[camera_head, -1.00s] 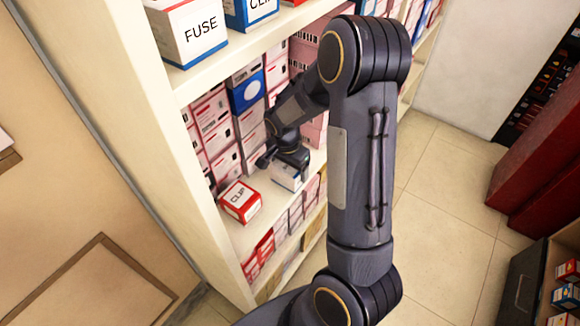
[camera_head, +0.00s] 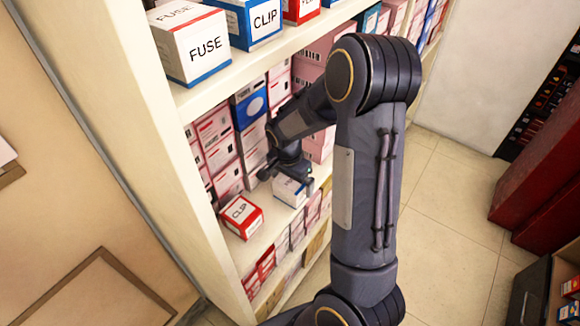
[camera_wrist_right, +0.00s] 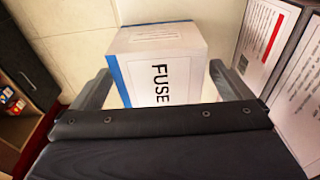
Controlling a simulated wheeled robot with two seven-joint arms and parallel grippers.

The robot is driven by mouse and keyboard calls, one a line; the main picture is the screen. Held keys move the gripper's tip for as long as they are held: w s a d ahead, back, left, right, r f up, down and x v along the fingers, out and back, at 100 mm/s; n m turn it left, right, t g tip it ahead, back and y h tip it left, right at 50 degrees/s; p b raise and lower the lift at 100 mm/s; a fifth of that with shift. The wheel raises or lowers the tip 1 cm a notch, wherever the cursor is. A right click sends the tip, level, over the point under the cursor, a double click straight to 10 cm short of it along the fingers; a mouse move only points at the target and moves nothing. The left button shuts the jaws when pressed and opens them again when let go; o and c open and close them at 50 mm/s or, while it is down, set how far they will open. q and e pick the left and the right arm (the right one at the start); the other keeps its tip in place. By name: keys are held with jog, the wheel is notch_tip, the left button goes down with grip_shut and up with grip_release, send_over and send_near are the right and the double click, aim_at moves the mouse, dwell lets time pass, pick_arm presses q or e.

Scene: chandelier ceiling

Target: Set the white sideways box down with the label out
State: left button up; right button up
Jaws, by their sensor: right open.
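The white box (camera_head: 290,191) sits on the middle shelf near its front edge, under my right gripper (camera_head: 287,177). In the right wrist view the white box (camera_wrist_right: 158,62) shows a FUSE label whose letters run sideways, with a blue band along its left edge. My right gripper's fingers (camera_wrist_right: 165,88) are open, one on each side of the box. Whether they touch it cannot be told. The gripper hides part of the box in the head view. My left gripper is not in view.
A red and white CLIP box (camera_head: 240,216) stands left of it on the same shelf (camera_head: 262,233). Stacked boxes (camera_head: 218,145) fill the shelf behind. Floor (camera_head: 450,210) is clear at right.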

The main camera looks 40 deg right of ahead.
aim_at(289, 184)
notch_tip(289, 184, up, 10)
jog(key=a, duration=0.1)
jog(key=s+a+r+n+t+y, duration=0.2)
jog(key=s+a+n, duration=0.4)
jog(key=s, duration=0.3)
jog(key=s+a+r+n+t+y, duration=0.3)
jog(key=s+a+r+n, duration=0.1)
jog(key=s+a+n, duration=0.3)
jog(key=s, duration=0.2)
jog(key=shift+s+a+r, duration=0.35)
